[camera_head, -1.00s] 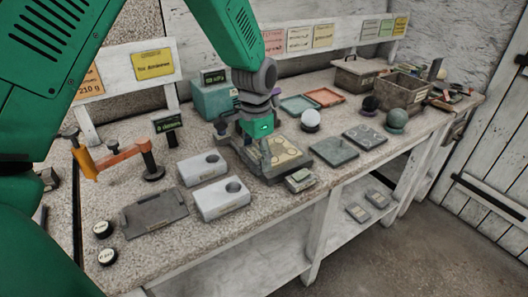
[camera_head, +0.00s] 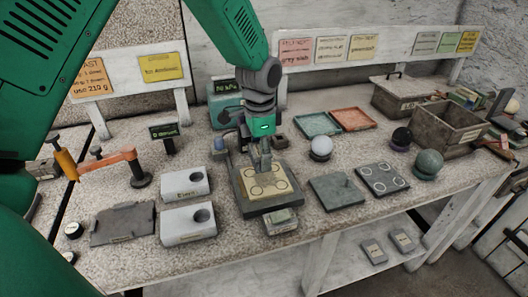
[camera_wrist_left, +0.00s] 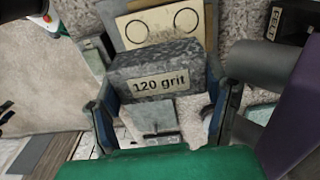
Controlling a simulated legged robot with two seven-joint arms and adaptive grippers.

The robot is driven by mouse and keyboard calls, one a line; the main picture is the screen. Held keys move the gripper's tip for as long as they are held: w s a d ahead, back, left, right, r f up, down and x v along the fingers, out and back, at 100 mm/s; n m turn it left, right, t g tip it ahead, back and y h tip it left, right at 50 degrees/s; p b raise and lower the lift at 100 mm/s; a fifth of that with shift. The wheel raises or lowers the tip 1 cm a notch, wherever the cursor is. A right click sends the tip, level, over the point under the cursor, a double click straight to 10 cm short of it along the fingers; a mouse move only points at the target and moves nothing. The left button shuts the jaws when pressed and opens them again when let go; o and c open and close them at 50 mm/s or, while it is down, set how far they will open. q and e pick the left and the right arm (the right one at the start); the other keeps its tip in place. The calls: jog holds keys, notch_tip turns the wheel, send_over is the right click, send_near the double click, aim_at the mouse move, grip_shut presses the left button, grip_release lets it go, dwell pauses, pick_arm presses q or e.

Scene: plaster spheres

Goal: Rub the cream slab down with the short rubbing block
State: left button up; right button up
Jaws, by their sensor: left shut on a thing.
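The cream slab (camera_head: 285,180), marked with dark circles, lies in a dark grey tray (camera_head: 283,205) on the bench. Part of the slab (camera_wrist_left: 150,27) shows at the top of the wrist view. In the wrist view my left gripper (camera_wrist_left: 165,115) is shut on the grey speckled rubbing block (camera_wrist_left: 158,72), labelled "120 grit". In the head view the fingers largely hide the block, and I cannot tell whether it touches the slab. My right gripper is not in view.
Two white blocks with holes (camera_head: 188,224) stand left of the tray. A dark slab (camera_head: 336,191) and a ring-marked plate (camera_head: 383,179) lie to the right. White (camera_head: 321,147), black (camera_head: 401,138) and green (camera_head: 429,163) spheres stand behind and beyond them. An orange-armed stand (camera_head: 108,163) is at left.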

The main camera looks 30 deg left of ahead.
aim_at(265, 183)
pick_arm(q)
jog(key=shift+w, duration=0.1)
jog(key=shift+d+f+b, duration=0.35)
jog(key=shift+d+b, duration=0.2)
notch_tip(265, 183, down, 3)
jog(key=b, duration=0.3)
jog(key=shift+f, duration=0.1)
jog(key=shift+a+f+b, duration=0.15)
jog(key=shift+f+b, duration=0.15)
jog(key=shift+b, duration=0.15)
jog(key=shift+a+f, duration=0.15)
jog(key=shift+f, duration=0.75)
jog(key=shift+d, duration=0.4)
